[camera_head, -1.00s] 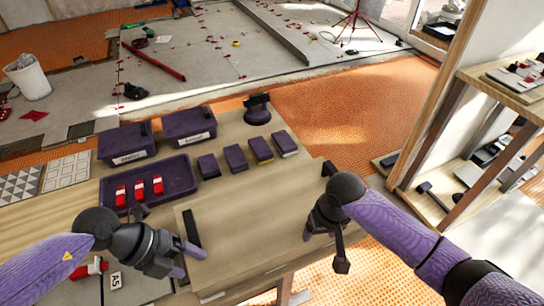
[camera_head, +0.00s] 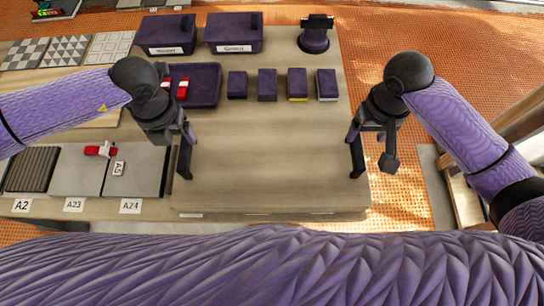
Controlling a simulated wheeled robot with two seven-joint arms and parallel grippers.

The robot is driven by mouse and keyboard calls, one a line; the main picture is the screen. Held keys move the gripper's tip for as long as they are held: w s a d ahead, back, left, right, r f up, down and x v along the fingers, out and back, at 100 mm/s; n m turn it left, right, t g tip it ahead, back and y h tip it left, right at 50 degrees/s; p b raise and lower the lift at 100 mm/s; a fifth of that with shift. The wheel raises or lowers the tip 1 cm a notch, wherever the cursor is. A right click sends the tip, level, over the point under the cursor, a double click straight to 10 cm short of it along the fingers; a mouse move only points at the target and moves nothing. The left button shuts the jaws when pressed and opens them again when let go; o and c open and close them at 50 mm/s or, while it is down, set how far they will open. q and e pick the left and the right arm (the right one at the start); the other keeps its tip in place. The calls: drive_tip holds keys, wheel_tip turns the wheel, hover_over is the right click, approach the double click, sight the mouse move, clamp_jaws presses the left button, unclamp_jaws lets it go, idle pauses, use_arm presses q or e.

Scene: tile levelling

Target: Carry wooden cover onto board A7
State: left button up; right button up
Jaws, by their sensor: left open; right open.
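Behind the cover stand a purple tray (camera_head: 208,98) with red pieces, several dark blocks (camera_head: 267,84), two purple bins (camera_head: 234,38) and a dark round tool (camera_head: 314,40). Orange floor (camera_head: 440,60) is at the right.

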sight(183, 149)
use_arm(q)
wheel_tip(183, 149, down, 8)
drive_tip(key=shift+r, duration=0.1)
use_arm(e)
wheel_tip(183, 149, down, 8)
drive_tip(key=shift+r, duration=0.1)
use_arm(q)
drive_tip(key=shift+c, duration=0.3)
use_arm(e)
drive_tip(key=shift+c, duration=0.3)
use_arm(q)
clamp_jaws()
use_arm(e)
clamp_jaws()
